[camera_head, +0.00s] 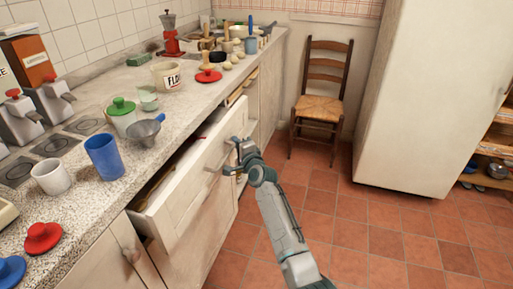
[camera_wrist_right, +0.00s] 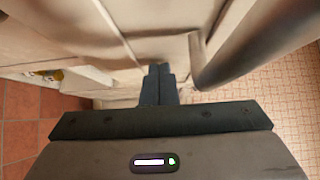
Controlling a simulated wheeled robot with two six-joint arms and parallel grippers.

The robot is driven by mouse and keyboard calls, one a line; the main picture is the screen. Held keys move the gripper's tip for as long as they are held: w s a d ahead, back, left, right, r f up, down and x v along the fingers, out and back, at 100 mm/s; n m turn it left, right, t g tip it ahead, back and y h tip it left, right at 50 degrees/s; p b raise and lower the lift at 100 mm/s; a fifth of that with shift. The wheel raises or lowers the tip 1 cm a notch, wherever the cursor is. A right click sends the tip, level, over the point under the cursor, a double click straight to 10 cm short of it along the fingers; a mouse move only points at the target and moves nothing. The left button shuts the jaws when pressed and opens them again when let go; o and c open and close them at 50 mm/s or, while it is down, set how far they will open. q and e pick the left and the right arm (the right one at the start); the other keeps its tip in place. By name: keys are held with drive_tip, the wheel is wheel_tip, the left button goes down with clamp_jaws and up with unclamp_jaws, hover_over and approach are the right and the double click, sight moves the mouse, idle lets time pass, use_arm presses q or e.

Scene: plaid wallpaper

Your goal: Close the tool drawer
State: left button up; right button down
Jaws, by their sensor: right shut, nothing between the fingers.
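The tool drawer (camera_head: 190,195) is pulled open from the cabinet under the counter, with a dark gap showing behind its pale front. Its bar handle (camera_head: 214,160) is on the front panel. My right gripper (camera_head: 236,156) is at the drawer front, beside the handle's far side. In the wrist view its fingers (camera_wrist_right: 158,78) are shut together and empty, close to a pale panel; whether they touch it I cannot tell. A thick bar (camera_wrist_right: 250,45) crosses at the right of that view. My left gripper is not in view.
A chair (camera_head: 322,100) and a white fridge (camera_head: 415,100) stand at the back. The tiled floor (camera_head: 370,235) right of my arm is clear.

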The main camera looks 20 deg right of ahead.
drive_tip(key=w+a, duration=0.2)
drive_tip(key=a, duration=0.1)
drive_tip(key=w+a, duration=0.1)
drive_tip(key=a, duration=0.1)
drive_tip(key=shift+w+a, duration=0.1)
drive_tip(key=shift+w, duration=0.15)
drive_tip(key=shift+w+a, duration=0.35)
drive_tip(key=shift+a, duration=0.15)
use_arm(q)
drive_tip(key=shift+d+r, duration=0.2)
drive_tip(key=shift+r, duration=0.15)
use_arm(e)
drive_tip(key=shift+r, duration=0.15)
drive_tip(key=shift+a+r, duration=0.1)
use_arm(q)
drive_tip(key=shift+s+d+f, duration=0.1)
